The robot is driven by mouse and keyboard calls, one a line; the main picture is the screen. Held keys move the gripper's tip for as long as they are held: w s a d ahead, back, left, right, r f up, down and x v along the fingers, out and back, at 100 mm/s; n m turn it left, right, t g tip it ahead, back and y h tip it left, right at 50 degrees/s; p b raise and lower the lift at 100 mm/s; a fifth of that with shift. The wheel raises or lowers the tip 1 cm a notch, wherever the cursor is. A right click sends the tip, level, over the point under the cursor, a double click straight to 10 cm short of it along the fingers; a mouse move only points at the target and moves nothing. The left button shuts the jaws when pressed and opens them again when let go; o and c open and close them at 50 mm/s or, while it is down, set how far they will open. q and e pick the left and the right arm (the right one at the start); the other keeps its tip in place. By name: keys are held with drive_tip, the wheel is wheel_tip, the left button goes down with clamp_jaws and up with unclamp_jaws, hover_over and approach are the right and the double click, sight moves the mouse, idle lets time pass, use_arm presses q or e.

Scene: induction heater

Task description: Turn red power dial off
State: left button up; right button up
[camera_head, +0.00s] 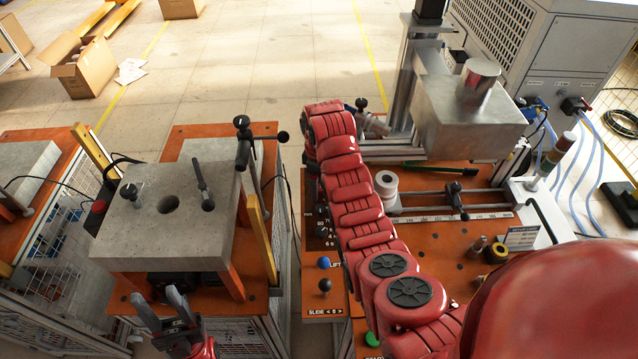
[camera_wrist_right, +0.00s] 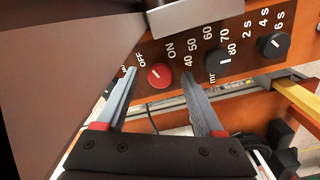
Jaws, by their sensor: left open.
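The red power dial (camera_wrist_right: 160,76) shows in the right wrist view on a dark panel, below the printed words OFF and ON. A short pale mark shows on its face; I cannot tell which word it points to. My right gripper (camera_wrist_right: 158,76) is open, its grey fingertips on either side of the dial with visible gaps. I cannot tell the depth between tips and dial. In the head view my right arm hides the dial, and I cannot make out the right gripper there. My left gripper (camera_head: 172,308) is open and empty at the lower left, by the orange-topped bench.
Two black knobs (camera_wrist_right: 218,62) (camera_wrist_right: 274,44) sit right of the dial. A grey metal block (camera_wrist_right: 195,17) overhangs the panel. A concrete-like slab (camera_head: 150,243) with clamps stands near my left gripper. Blue (camera_head: 323,263) and black (camera_head: 325,285) knobs sit beside my right arm.

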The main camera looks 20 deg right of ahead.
wheel_tip(320, 180, up, 17)
drive_tip(key=p, duration=0.8)
drive_tip(key=shift+r+p, duration=0.2)
drive_tip(key=shift+p, duration=0.2)
